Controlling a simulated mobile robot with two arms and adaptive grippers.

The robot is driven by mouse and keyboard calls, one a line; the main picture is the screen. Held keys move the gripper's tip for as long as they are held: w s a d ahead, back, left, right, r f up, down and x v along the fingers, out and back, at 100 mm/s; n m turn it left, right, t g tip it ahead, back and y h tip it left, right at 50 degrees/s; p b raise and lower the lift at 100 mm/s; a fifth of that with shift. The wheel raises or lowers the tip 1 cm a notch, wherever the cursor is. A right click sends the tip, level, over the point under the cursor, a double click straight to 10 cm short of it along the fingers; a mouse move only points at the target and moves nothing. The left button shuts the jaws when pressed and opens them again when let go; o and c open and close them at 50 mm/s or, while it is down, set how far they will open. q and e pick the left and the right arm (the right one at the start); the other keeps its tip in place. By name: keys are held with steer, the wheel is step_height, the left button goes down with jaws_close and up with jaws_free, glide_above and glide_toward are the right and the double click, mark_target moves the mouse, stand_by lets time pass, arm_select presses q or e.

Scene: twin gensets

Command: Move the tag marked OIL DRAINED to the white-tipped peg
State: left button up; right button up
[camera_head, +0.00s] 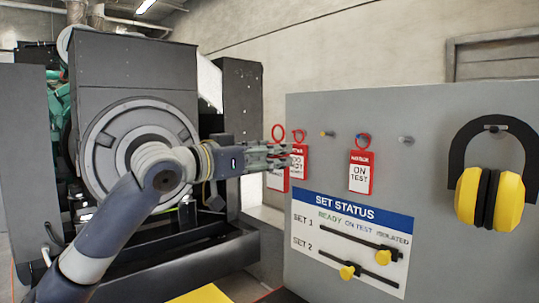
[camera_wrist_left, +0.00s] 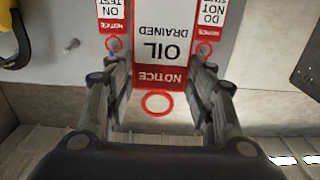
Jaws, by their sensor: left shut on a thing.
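My left gripper (camera_head: 284,155) is shut on the OIL DRAINED tag (camera_head: 277,181), holding it off the board at its left edge. In the left wrist view this tag (camera_wrist_left: 168,45) appears upside down between the fingers (camera_wrist_left: 160,72), its red ring (camera_wrist_left: 157,104) free of any peg. The pale peg (camera_head: 406,140), apparently the white-tipped one, is bare on the board, right of the ON TEST tag (camera_head: 361,173). A bare peg also shows in the wrist view (camera_wrist_left: 72,46). My right gripper is not in view.
The DO NOT tag (camera_head: 299,163) hangs just behind my left gripper. Yellow ear defenders (camera_head: 487,197) hang at the right. Below are the SET STATUS panel (camera_head: 350,222) and its yellow-knobbed sliders (camera_head: 383,257).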

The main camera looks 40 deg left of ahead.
arm_select(q)
steer(key=shift+r, duration=0.4)
steer(key=s+b, duration=0.5)
steer(key=s, duration=0.3)
steer(key=shift+a, duration=0.4)
stand_by(0.5)
stand_by(0.6)
